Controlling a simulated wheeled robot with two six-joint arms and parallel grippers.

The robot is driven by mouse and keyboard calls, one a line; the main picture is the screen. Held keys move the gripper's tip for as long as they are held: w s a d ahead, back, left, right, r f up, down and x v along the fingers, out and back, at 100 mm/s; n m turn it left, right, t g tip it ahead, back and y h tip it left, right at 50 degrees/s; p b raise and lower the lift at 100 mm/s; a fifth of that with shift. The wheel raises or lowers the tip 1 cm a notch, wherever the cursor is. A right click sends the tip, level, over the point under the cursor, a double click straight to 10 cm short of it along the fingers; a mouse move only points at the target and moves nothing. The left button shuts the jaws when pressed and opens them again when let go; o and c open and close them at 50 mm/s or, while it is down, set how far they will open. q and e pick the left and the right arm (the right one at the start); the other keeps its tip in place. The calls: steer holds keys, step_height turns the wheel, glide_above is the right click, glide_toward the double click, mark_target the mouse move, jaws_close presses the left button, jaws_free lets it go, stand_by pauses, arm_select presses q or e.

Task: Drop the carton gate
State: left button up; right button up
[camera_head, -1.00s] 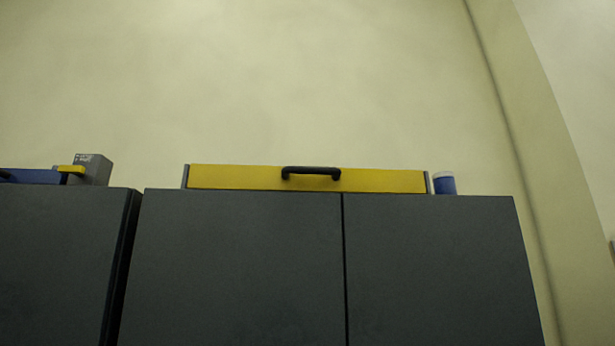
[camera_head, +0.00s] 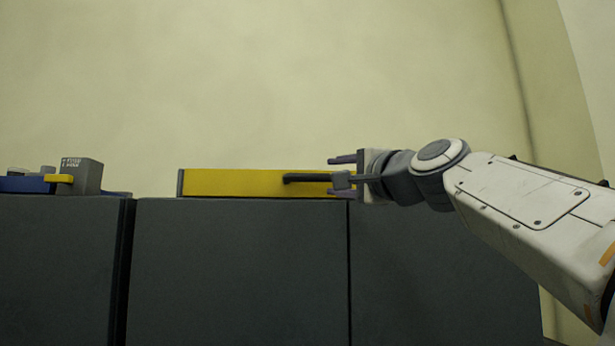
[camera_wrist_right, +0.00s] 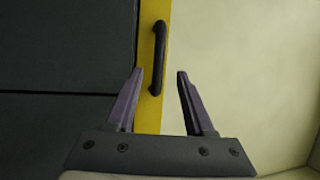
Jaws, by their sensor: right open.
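The carton gate looks to be the yellow panel (camera_head: 235,183) standing upright along the top edge of dark grey cabinets. Its black bar handle (camera_head: 300,178) is on its front face; the right end of panel and handle is hidden behind my gripper. My right gripper (camera_head: 333,176) is open at the handle's right end, one finger higher and one lower. In the right wrist view, the handle (camera_wrist_right: 158,55) on the yellow panel (camera_wrist_right: 147,112) lies ahead of and between the spread fingertips (camera_wrist_right: 159,72), not gripped. My left gripper is out of view.
Dark grey cabinet fronts (camera_head: 230,270) fill the area below the panel. At left, a grey box (camera_head: 82,176) stands behind a yellow handle piece (camera_head: 60,179) and a blue panel (camera_head: 25,184). The wall above is bare.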

mark_target(316, 177)
steer(key=p+x, duration=0.4)
steer(key=x, duration=0.4)
steer(key=shift+w+a, duration=0.15)
steer(key=shift+w, duration=0.1)
steer(key=shift+w+a+p, duration=0.15)
steer(key=shift+w+p, duration=0.2)
jaws_close()
